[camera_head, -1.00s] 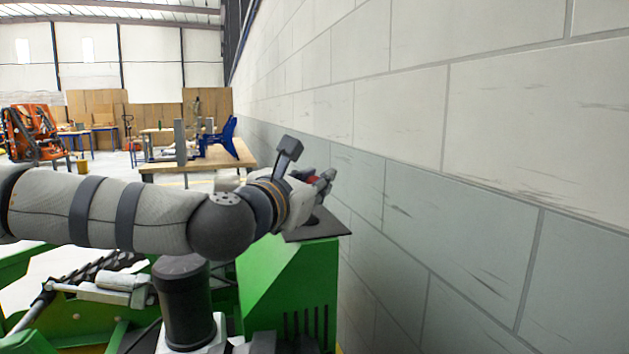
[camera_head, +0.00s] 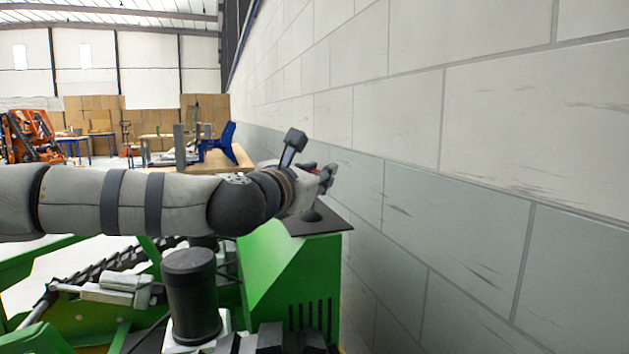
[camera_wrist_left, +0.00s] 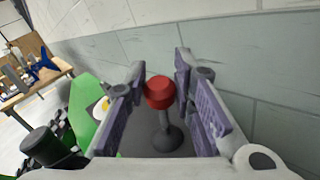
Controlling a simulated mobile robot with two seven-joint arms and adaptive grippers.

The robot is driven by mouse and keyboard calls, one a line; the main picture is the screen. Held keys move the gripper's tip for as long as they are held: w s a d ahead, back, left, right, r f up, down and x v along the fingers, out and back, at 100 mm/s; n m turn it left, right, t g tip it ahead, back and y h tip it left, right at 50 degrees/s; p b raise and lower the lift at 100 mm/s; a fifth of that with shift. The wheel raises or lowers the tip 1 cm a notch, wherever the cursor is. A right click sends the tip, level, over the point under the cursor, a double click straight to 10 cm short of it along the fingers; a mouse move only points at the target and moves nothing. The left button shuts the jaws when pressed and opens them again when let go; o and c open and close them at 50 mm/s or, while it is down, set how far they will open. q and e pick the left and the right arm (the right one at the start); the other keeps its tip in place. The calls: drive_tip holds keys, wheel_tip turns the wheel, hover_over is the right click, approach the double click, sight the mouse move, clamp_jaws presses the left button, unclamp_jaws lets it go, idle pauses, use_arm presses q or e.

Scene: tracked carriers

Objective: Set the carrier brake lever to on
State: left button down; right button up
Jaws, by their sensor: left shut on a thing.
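The brake lever has a round red knob (camera_wrist_left: 160,93) on a thin grey stem with a dark round foot (camera_wrist_left: 167,138). It stands on the dark top plate (camera_head: 318,222) of the green carrier housing (camera_head: 280,270). My left gripper (camera_head: 325,174) is over this plate, close to the wall. In the left wrist view its two purple-padded fingers (camera_wrist_left: 163,90) are on either side of the red knob, and the gripper is shut on it. In the head view the fingers hide most of the knob, with only a bit of red showing. My right gripper is not in view.
A block wall (camera_head: 450,190) runs along the right side, close beside the housing and my left gripper. Green carrier framework and a dark track (camera_head: 100,265) lie below my left arm. A wooden workbench (camera_head: 240,160) stands farther back.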

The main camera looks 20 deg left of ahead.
use_arm(q)
drive_tip(key=shift+w+a+r, duration=0.35)
drive_tip(key=shift+w+a, duration=0.3)
drive_tip(key=shift+a, duration=0.05)
drive_tip(key=shift+w+a+f+y, duration=0.15)
drive_tip(key=shift+w+a, duration=0.15)
drive_tip(key=shift+w, duration=0.2)
drive_tip(key=shift+w+a+f+y, duration=0.15)
drive_tip(key=shift+w+a, duration=0.15)
drive_tip(key=shift+w, duration=0.2)
drive_tip(key=shift+w+a+f+b, duration=0.2)
drive_tip(key=shift+w+a+b, duration=0.15)
drive_tip(key=shift+w, duration=0.25)
drive_tip(key=c, duration=2.1)
unclamp_jaws()
drive_tip(key=o, duration=0.7)
drive_tip(key=shift+s, duration=0.1)
drive_tip(key=shift+a+f, duration=0.15)
drive_tip(key=shift+a, duration=0.2)
drive_tip(key=shift+d+r, duration=0.2)
drive_tip(key=shift+d, duration=0.05)
drive_tip(key=s+a, duration=0.2)
drive_tip(key=s, duration=0.9)
drive_tip(key=shift+s, duration=0.4)
drive_tip(key=shift+f, duration=0.1)
